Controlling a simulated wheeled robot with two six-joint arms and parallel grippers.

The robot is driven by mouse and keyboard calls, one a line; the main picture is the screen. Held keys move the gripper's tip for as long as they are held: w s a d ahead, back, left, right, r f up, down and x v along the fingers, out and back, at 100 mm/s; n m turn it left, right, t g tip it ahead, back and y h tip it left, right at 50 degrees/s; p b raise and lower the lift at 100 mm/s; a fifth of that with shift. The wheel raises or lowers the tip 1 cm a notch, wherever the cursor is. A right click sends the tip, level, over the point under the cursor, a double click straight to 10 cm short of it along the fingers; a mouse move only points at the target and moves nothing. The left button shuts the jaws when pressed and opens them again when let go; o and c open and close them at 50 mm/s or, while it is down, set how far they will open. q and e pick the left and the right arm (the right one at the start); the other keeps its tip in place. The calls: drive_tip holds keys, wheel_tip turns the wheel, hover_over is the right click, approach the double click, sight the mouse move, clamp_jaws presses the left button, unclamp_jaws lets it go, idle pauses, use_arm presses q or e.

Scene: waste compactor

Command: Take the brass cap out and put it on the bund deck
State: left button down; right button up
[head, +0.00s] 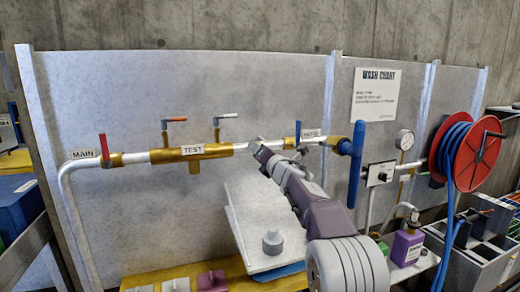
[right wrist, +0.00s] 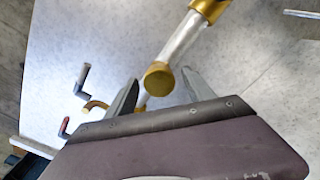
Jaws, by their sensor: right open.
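In the head view a brass pipe section labelled TEST (head: 192,150) has a short brass stub (head: 195,167) pointing down. It looks like the brass cap; its end shows as a round brass face (right wrist: 158,78) in the right wrist view. My right gripper (head: 260,150) is right of the stub, in front of the pipe. In the right wrist view its fingers (right wrist: 160,92) are open, one on each side of the brass face, with nothing visibly clamped. A yellow ledge along the bottom (head: 240,284) may be the bund deck. My left gripper is not in view.
Valve levers, one with a red handle (head: 104,148), rise from the pipe. A blue upright handle (head: 356,165), purple bottle (head: 406,246) and red hose reel (head: 466,152) are at right.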

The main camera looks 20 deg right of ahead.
drive_tip(key=m+p, duration=0.2)
drive_tip(key=m, duration=0.7)
drive_tip(key=shift+m+p, duration=0.4)
clamp_jaws()
drive_tip(key=c, duration=1)
unclamp_jaws()
clamp_jaws()
drive_tip(key=n+b, duration=0.2)
drive_tip(key=n, duration=0.3)
drive_tip(key=shift+f, duration=0.1)
